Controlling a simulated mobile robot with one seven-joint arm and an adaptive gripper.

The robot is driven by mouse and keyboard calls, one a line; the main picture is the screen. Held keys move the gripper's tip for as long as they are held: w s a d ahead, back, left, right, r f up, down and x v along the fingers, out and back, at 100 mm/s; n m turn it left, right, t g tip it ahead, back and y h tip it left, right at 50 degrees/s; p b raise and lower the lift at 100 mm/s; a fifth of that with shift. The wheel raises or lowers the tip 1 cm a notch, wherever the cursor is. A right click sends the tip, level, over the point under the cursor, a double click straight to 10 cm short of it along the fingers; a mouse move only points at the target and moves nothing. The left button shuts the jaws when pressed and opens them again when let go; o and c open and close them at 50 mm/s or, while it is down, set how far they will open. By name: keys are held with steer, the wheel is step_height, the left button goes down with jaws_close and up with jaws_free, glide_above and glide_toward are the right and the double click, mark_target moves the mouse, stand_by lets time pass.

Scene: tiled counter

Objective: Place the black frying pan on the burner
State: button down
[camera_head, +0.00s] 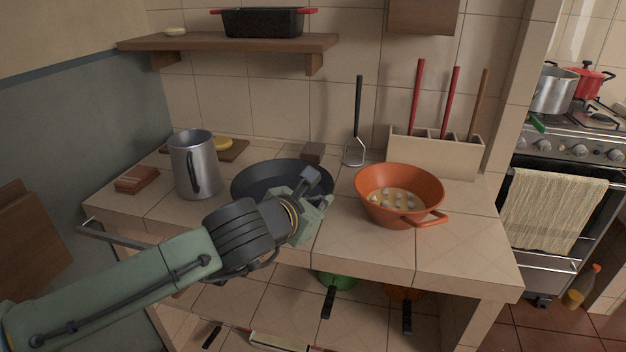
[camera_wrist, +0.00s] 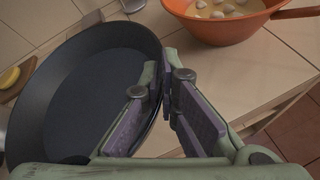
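The black frying pan (camera_head: 262,180) sits flat on the tiled counter, between the metal pitcher and the orange colander. In the wrist view the pan (camera_wrist: 85,95) fills the left side; its handle cannot be made out. My gripper (camera_head: 316,190) is at the pan's right edge. Contact cannot be told. The stove (camera_head: 570,150) with burners stands at the far right.
An orange colander (camera_head: 400,185) stands close right of the pan, a metal pitcher (camera_head: 194,165) to its left. A utensil holder (camera_head: 435,152) is behind. A grey pot (camera_head: 555,90) and a red pot (camera_head: 590,80) occupy the stove's back. A floor gap separates counter and stove.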

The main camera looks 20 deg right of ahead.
mark_target(320, 185)
steer(key=w+d+p, duration=0.1)
steer(key=w+d, duration=0.1)
steer(key=w, duration=0.2)
steer(key=w+d+p, duration=0.1)
steer(key=w+d, duration=0.1)
steer(key=w, duration=0.2)
steer(key=w+d+f+p, duration=0.1)
steer(key=w+d, duration=0.1)
steer(key=w, duration=0.2)
steer(key=shift+w+d+f, duration=0.1)
steer(key=shift+w+d, duration=0.15)
steer(key=shift+f+p, duration=0.8)
steer(key=shift+f, duration=0.95)
steer(key=shift+f, duration=0.1)
steer(key=c, duration=1.8)
jaws_free()
steer(key=shift+a, duration=0.1)
steer(key=b+v, duration=0.2)
steer(key=v, duration=1)
